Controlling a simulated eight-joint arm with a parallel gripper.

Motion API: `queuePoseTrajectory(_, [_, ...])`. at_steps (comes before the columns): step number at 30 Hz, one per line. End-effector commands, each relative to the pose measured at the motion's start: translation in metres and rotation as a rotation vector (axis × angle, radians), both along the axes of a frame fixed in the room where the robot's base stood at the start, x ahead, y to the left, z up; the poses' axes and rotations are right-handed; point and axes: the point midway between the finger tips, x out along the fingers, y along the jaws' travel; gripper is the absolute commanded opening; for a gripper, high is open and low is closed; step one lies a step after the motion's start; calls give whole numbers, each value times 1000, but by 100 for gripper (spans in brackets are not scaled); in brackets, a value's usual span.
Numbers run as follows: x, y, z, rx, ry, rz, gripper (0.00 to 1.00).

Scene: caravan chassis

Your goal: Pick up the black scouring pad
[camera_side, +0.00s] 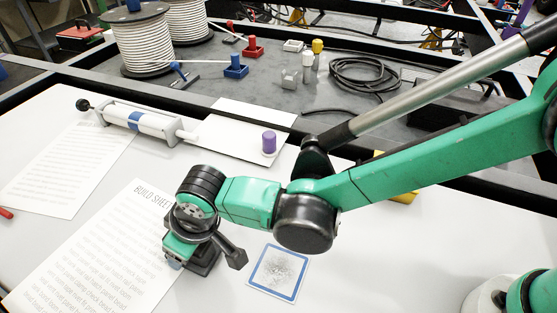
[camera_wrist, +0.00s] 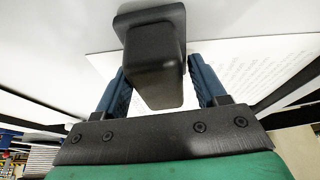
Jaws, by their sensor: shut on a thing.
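The black scouring pad (camera_wrist: 158,72) fills the middle of the wrist view. It is a dark block with a wider flat base at its far end. My gripper (camera_wrist: 160,78) has one blue finger on each side of the block and is shut on it. In the side view, the pad (camera_side: 206,262) shows as a black shape under my gripper (camera_side: 186,254), partly hidden by it. It is at or very near the white table top, beside the build sheet; I cannot tell whether it touches.
A blue-bordered card with a grey smudge (camera_side: 278,272) lies just right of my gripper. The build sheet (camera_side: 95,255) lies to the left. A white cylinder device (camera_side: 150,124) and a purple knob (camera_side: 269,142) are farther back. Cable spools (camera_side: 145,45) stand behind.

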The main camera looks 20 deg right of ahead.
Motion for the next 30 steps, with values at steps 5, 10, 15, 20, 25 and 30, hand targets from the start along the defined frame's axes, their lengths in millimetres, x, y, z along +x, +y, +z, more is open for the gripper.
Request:
queuePoseTrajectory(5, [0,0,7,0,0,0,0])
queuePoseTrajectory(10, [0,0,30,0,0,0,0])
queuePoseTrajectory(15, [0,0,83,0,0,0,0])
queuePoseTrajectory(20, [0,0,130,0,0,0,0])
queuePoseTrajectory(25, [0,0,167,0,0,0,0])
queuePoseTrajectory(30, [0,0,190,0,0,0,0])
